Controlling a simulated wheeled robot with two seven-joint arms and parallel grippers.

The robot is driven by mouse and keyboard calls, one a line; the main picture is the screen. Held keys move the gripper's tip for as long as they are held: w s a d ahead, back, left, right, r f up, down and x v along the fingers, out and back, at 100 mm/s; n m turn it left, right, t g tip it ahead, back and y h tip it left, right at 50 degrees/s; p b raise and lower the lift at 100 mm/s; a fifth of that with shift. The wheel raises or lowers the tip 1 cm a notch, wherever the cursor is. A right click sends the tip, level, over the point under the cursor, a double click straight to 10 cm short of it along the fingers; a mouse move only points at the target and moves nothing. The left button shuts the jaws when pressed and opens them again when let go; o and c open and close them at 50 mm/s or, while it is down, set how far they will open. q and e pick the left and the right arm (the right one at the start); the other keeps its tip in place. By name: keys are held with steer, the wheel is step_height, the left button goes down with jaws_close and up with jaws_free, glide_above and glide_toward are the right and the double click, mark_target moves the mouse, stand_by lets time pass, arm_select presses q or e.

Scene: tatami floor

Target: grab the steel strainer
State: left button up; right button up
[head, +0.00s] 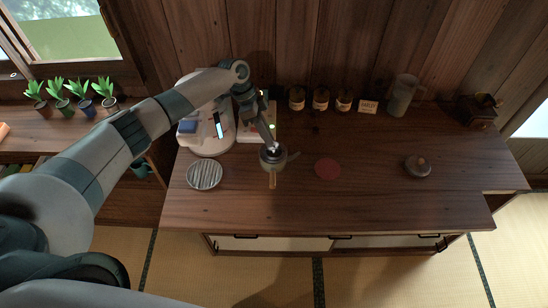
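A small dark, round metal vessel (270,163) stands on the wooden counter (350,205), left of its middle. A short light-brown handle (272,181) sticks out toward the front, and a grey part juts out on the right side. The steel strainer may be the piece at its top, but I cannot tell it apart from the vessel. My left gripper (271,146) reaches down from the upper left to the vessel's top. Its fingers are too small to show whether they are open or shut, or touching. My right gripper is not in view.
A white machine with a lit screen (196,143) stands close by on the left, behind a round striped grate (205,174). Jars (321,98) and a pitcher (402,95) line the wall.

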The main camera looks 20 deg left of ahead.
arm_select(q)
steer(key=b+x, duration=0.1)
steer(key=x, duration=0.2)
steer(key=shift+d+f, duration=0.1)
steer(key=shift+f, duration=0.3)
jaws_close()
steer(key=shift+r, duration=0.15)
